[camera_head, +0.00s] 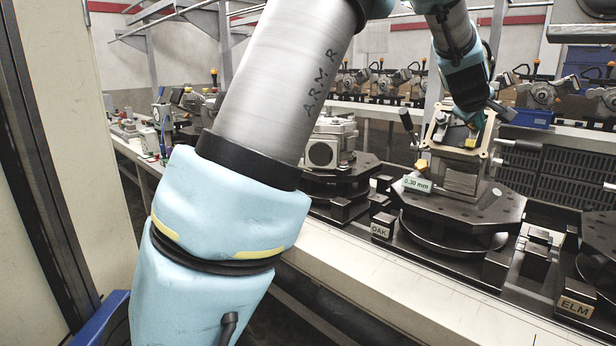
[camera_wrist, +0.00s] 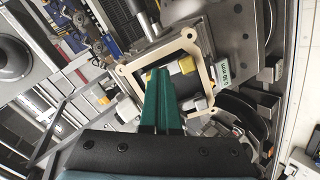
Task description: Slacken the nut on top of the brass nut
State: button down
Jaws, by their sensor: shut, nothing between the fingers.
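My gripper (camera_wrist: 158,72) shows in the wrist view as two green fingers with their tips together, nothing between them. The tips reach over the opening of a fixture with a cream rectangular frame (camera_wrist: 203,53). A yellow, brass-coloured piece (camera_wrist: 187,66) sits inside the frame, just right of the tips, seemingly apart from them. A pale grey piece (camera_wrist: 201,104) lies lower right in the opening. I cannot tell which is the nut on top. In the head view my gripper (camera_head: 477,119) is over the same fixture (camera_head: 455,172); its fingers partly hide the opening.
The fixture stands on a dark round turntable (camera_head: 455,238) with a "0.30 mm" tag (camera_head: 417,184). Plates "OAK" (camera_head: 380,230) and "ELM" (camera_head: 575,307) mark the bench front. Another fixture (camera_head: 330,145) stands left. A dark lever (camera_head: 407,122) rises beside the frame.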

jog(key=shift+w+r+p, duration=0.25)
jog(key=shift+r+p, duration=0.15)
jog(key=shift+p, duration=0.2)
jog(key=s+p+v, duration=0.1)
jog(key=p+v, duration=0.1)
jog(key=v, duration=0.4)
jog(key=shift+d+f, duration=0.2)
jog(key=shift+f, duration=0.15)
